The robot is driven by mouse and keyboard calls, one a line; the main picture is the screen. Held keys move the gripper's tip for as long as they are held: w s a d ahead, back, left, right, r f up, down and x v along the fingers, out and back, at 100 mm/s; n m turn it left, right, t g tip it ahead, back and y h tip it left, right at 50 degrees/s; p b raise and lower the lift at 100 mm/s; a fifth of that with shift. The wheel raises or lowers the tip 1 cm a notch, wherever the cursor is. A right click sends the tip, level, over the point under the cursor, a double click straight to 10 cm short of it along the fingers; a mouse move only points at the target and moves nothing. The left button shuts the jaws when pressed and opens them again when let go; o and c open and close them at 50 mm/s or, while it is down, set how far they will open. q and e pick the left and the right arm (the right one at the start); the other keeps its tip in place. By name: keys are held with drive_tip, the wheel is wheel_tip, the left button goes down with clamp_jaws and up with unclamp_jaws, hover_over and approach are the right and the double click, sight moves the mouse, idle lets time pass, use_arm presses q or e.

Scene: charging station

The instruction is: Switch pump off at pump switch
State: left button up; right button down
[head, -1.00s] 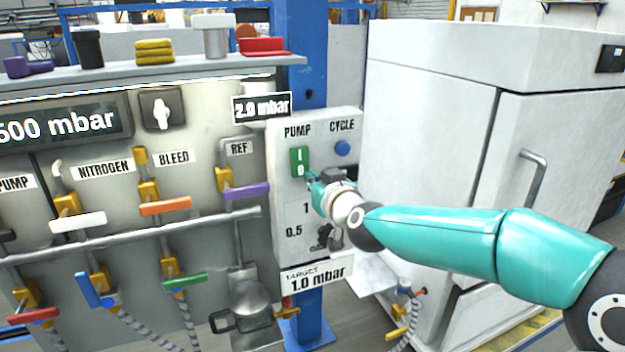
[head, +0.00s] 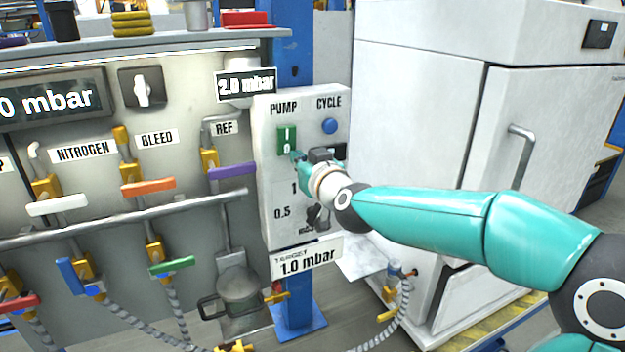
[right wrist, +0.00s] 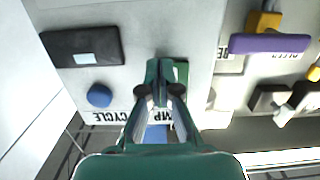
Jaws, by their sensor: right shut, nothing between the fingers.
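The pump switch (head: 286,139) is a green rocker marked I and 0, under the PUMP label on the white control box (head: 267,200). My right gripper (head: 296,158) is shut and empty, with its fingertips at the lower, 0 end of the switch. In the right wrist view the shut fingers (right wrist: 164,68) cover most of the switch, and a green edge of the switch (right wrist: 182,72) shows beside them. I cannot tell whether the tips touch it or which way the rocker is tilted. My left gripper is not in view.
A blue CYCLE button (head: 329,126) sits right of the switch. A dial (head: 318,214) lies below my gripper, partly hidden. Left is a panel of coloured valve handles, with a purple one (head: 232,171) nearest. A white cabinet (head: 415,120) stands at the right.

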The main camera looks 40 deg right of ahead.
drive_tip(key=f+b+v, duration=0.1)
drive_tip(key=f+v, duration=0.2)
drive_tip(key=v, duration=1)
drive_tip(key=shift+s, duration=0.1)
drive_tip(key=w+a+f+n+g+y, duration=0.1)
drive_tip(key=w+a+f+g, duration=0.15)
drive_tip(key=f, duration=0.85)
drive_tip(key=w+a+f+n+g+y, duration=0.15)
drive_tip(key=a+f, duration=0.25)
drive_tip(key=f, duration=0.7)
drive_tip(key=w+a+f+n+g+y, duration=0.1)
drive_tip(key=a+f+g+y, duration=0.15)
drive_tip(key=f, duration=0.75)
drive_tip(key=s+a+f+m+g+y, duration=0.1)
drive_tip(key=s+a+f+g, duration=0.3)
drive_tip(key=s+a+f, duration=0.3)
drive_tip(key=s+a+f+m+g+y, duration=0.1)
drive_tip(key=s+a+f+g, duration=0.4)
drive_tip(key=s+f, duration=0.8)
drive_tip(key=shift+a+f+y, duration=0.8)
drive_tip(key=shift+a+f, duration=0.5)
drive_tip(key=shift+a, duration=0.15)
